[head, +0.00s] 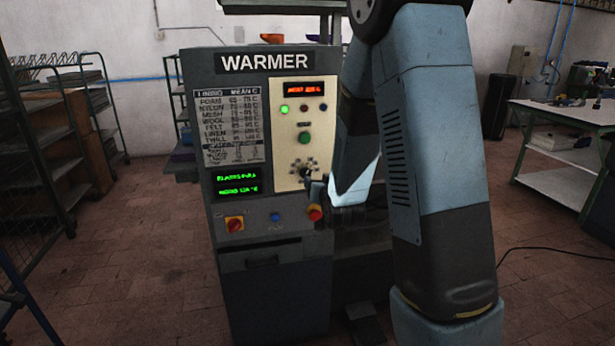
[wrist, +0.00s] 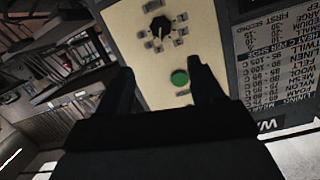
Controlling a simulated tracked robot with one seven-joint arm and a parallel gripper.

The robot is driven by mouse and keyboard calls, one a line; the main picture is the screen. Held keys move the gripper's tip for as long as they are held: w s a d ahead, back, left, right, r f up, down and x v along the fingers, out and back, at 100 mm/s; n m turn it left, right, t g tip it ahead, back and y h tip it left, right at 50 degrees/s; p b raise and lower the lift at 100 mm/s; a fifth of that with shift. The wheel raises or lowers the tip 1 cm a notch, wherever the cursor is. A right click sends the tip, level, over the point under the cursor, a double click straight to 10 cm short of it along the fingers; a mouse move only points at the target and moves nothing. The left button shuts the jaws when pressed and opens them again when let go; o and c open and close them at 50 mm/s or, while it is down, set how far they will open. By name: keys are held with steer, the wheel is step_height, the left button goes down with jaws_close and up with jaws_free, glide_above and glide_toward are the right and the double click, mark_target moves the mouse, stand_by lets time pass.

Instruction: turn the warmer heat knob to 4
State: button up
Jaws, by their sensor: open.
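The warmer (head: 268,190) is a dark grey cabinet with a cream control panel. The heat knob (head: 305,171) is small, black and round, with a ring of marks around it, low on that panel. In the wrist view the knob (wrist: 159,25) shows near the top, with its dial marks around it. Its setting is too small to read. My gripper (wrist: 160,67) is open and empty, its two dark fingers pointing at the panel. The knob lies beyond the fingertips, apart from them. In the head view my arm is at the panel's right, and the fingers are not clear.
A green button (head: 305,138) sits above the knob; it shows between my fingers in the wrist view (wrist: 180,77). A red knob (head: 315,213) is below the panel, close to my arm. A blue button (head: 275,217) and a red-yellow switch (head: 235,224) are further left.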

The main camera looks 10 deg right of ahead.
mark_target(306, 174)
steer(key=f, duration=0.1)
steer(key=f+t, duration=0.2)
steer(key=f, duration=0.1)
steer(key=shift+w+a, duration=0.15)
steer(key=shift+w, duration=0.25)
steer(key=w, duration=1.3)
steer(key=shift+w, duration=0.3)
